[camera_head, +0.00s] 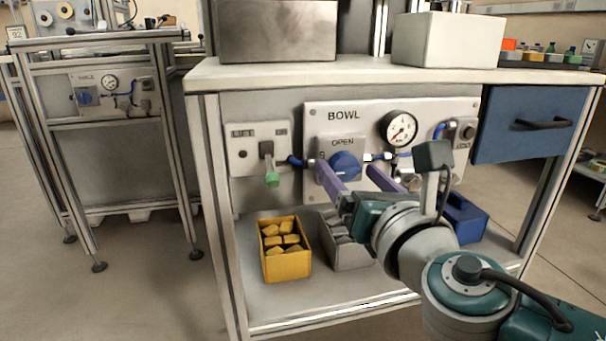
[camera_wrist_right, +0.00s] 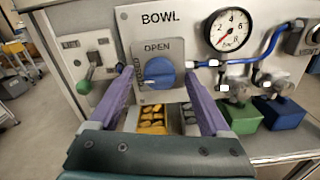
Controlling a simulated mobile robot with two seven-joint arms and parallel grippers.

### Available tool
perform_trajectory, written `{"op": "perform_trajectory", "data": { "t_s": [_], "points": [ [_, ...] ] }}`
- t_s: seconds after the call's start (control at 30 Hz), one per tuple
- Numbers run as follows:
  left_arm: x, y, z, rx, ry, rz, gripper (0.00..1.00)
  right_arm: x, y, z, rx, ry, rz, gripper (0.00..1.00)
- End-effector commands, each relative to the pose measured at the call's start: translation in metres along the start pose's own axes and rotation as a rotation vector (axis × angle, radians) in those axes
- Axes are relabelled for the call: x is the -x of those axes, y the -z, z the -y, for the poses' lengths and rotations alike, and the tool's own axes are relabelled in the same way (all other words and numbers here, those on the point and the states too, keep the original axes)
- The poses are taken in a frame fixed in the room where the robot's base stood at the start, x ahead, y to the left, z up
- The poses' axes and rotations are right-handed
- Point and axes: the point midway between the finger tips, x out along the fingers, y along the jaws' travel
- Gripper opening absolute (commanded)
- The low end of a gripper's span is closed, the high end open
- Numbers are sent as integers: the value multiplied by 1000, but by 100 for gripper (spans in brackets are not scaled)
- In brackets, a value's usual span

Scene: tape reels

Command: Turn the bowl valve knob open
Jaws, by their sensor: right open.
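The blue bowl valve knob (camera_head: 346,165) sits on a grey plate on the panel marked BOWL, under the word OPEN. It also shows in the right wrist view (camera_wrist_right: 162,72), where a pale mark lies on its left side, towards sideways lettering on the plate. My right gripper (camera_head: 347,170) is open, its purple fingers pointing at the panel. In the right wrist view the fingers (camera_wrist_right: 158,76) stand to the left and right of the knob with space on both sides. I cannot tell whether the fingertips reach the knob's depth. My left gripper is not in view.
A pressure gauge (camera_head: 399,129) and blue hose are right of the knob. A green-tipped lever (camera_head: 271,178) is to the left. A yellow bin (camera_head: 285,250), a grey bin (camera_head: 340,245) and a blue bin (camera_head: 466,217) stand below. The worktop (camera_head: 345,72) overhangs the panel.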

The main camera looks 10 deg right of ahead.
Motion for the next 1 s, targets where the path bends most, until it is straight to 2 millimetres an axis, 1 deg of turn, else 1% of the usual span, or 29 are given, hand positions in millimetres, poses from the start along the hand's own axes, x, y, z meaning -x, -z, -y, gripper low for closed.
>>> {"op": "perform_trajectory", "data": {
  "t_s": [0.07,0.13,0.8,1.0],
  "points": [
    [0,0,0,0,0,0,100,0,0,0,0,0,0,82],
    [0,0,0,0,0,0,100,0,0,0,0,0,0,75],
    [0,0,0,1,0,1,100,1,0,0,0,0,0,0],
    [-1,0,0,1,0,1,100,1,0,0,-9,0,0,0]
  ]
}}
